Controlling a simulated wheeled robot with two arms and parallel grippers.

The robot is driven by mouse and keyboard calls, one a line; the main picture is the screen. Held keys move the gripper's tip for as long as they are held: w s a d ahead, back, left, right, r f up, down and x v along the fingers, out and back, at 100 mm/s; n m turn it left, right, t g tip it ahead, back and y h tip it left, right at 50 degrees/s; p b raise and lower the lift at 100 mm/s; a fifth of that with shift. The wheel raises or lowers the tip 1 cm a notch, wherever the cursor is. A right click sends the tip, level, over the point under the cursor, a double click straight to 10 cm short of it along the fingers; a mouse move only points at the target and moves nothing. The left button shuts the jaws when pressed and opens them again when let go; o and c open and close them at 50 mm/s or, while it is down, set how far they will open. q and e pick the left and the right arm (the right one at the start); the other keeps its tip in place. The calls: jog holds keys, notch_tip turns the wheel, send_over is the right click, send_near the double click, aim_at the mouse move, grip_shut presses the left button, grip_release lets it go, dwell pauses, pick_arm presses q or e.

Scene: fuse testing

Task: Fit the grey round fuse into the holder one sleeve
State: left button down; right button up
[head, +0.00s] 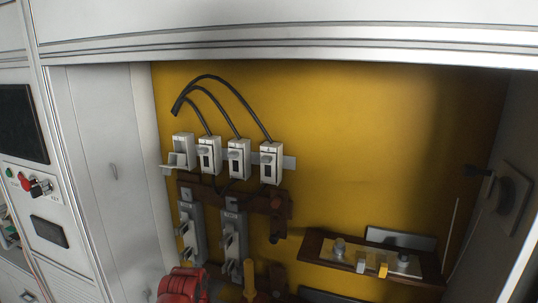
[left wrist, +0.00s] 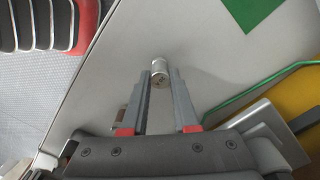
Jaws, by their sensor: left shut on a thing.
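The grey round fuse (left wrist: 159,68) is a short, pale grey cylinder in the left wrist view. My left gripper (left wrist: 161,76) is shut on it, with the fuse at the fingertips. In the head view, several white holders (head: 239,158) stand in a row on the yellow panel. The leftmost holder (head: 183,150) looks different from the others and has no clear cable on top. I see no readable labels, so I cannot tell which holder or sleeve is holder one. The left gripper and fuse cannot be made out in the head view. My right gripper is not in view.
Black cables (head: 232,92) arch above the holders. Two grey switch-like units (head: 234,238) hang below them. A brown board (head: 316,246) with metal knobs and a yellow block sits at lower right. A red object (head: 183,286) shows at the bottom edge. The upper right panel is clear.

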pick_arm(q)
notch_tip(320, 180, up, 3)
jog(key=shift+f+p, duration=0.2)
jog(key=shift+p, duration=0.5)
jog(key=shift+r+p, duration=0.45)
jog(key=shift+r, duration=0.6)
